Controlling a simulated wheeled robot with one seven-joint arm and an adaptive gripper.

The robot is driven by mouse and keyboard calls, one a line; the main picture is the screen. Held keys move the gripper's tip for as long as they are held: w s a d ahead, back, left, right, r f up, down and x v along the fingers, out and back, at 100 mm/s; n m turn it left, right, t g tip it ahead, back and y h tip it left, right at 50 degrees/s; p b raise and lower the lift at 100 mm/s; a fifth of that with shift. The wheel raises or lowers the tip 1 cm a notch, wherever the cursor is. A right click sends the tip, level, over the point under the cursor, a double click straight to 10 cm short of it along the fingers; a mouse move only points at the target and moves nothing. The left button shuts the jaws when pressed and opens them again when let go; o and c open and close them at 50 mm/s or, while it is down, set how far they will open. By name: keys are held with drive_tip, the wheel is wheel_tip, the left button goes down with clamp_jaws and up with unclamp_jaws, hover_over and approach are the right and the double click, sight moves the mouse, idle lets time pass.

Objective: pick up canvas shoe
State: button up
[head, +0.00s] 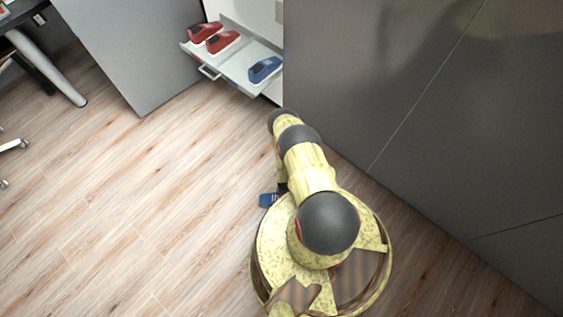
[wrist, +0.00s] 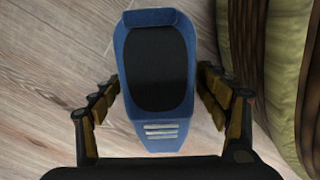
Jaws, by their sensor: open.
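A blue canvas shoe (wrist: 151,130) with a dark opening and pale lace bars lies on the wood floor in the wrist view. In the head view only part of this shoe (head: 268,200) shows beside my base; my arm hides the rest. My gripper (wrist: 158,95) is open, with one finger on each side of the shoe and a gap visible at the left finger. The right finger is close to the shoe's side; I cannot tell whether it touches.
An open drawer (head: 236,67) at the back holds two red shoes (head: 222,42) and another blue shoe (head: 265,69). A dark cabinet wall (head: 420,110) stands close on the right. A grey panel (head: 130,50) stands at the back left. The floor (head: 110,200) on the left is clear.

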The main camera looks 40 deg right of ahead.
drive_tip(key=shift+r, duration=0.1)
drive_tip(key=shift+c, duration=0.2)
drive_tip(key=c, duration=1.5)
drive_tip(key=shift+r, duration=0.1)
